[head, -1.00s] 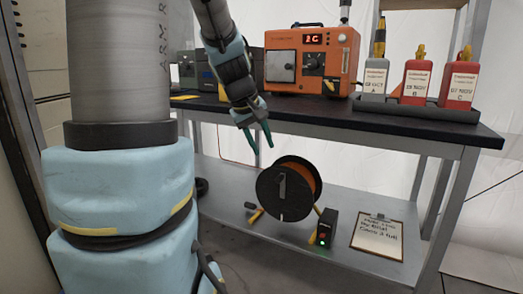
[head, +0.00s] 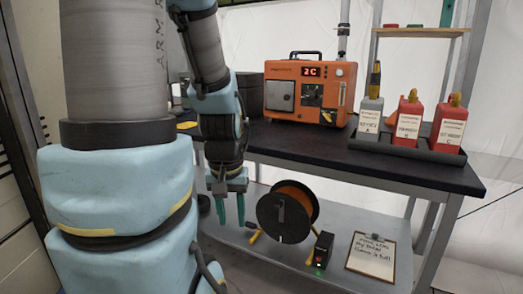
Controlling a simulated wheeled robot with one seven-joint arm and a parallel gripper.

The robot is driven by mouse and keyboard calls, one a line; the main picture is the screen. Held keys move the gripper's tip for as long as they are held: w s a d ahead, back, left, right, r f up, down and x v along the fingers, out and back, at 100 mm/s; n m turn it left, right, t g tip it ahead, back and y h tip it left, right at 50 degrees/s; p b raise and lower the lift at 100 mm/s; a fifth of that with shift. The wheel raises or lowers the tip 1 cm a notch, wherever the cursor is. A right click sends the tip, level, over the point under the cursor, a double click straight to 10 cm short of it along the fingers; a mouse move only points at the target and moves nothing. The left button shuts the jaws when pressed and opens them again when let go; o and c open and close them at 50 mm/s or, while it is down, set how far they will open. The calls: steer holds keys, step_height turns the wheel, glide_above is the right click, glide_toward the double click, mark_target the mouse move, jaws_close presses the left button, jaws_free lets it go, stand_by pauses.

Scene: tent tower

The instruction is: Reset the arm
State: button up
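My gripper (head: 231,210) hangs at the end of my blue and grey arm, left of the middle of the head view. Its two green fingers point down with a gap between them, and nothing shows between them. It is in front of the bench's front edge, to the left of a black and orange cable reel (head: 287,211), and appears apart from it.
A bench (head: 330,158) carries an orange device (head: 308,90) reading "2C" and a black tray (head: 408,146) of labelled bottles. On its lower shelf are the reel, a small black box (head: 320,250) with a green light and a clipboard (head: 372,257). A small shelf (head: 422,32) stands at back right.

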step_height(320, 180, up, 16)
steer(key=p, duration=1.3)
steer(key=shift+f, duration=0.2)
